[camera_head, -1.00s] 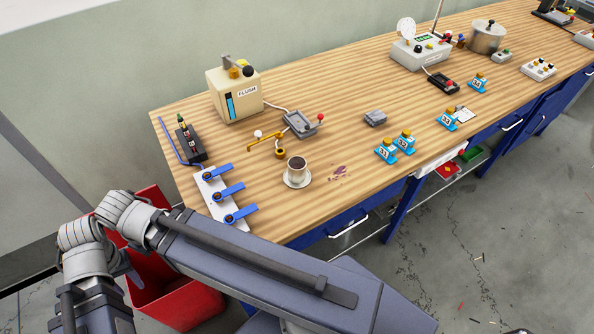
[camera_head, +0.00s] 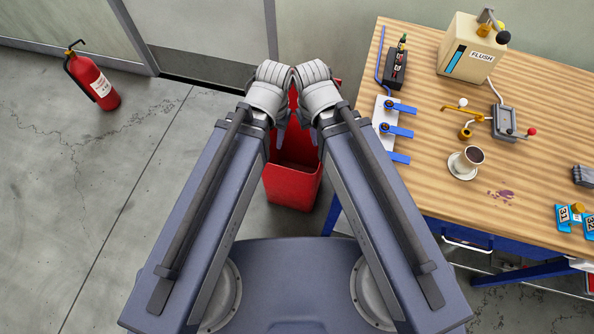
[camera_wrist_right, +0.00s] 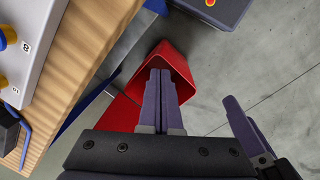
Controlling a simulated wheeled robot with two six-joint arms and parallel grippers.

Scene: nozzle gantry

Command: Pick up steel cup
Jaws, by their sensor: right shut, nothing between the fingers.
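My right gripper (camera_head: 311,125) is over the red bin, left of the bench and well away from the cup. In the right wrist view its fingers (camera_wrist_right: 161,76) are together and empty. My left gripper (camera_head: 281,137) is beside it, mostly hidden behind its wrist. Part of it shows at the right of the wrist view (camera_wrist_right: 240,122); its opening is unclear.
The red bin (camera_head: 292,188) stands on the floor beside the bench (camera_head: 425,120). A white block with blue levers (camera_head: 398,132) lies at the bench's near-left edge. A brass arm (camera_head: 464,111) and a FLUSH box (camera_head: 468,55) stand behind the cup. A fire extinguisher (camera_head: 95,82) stands far left.

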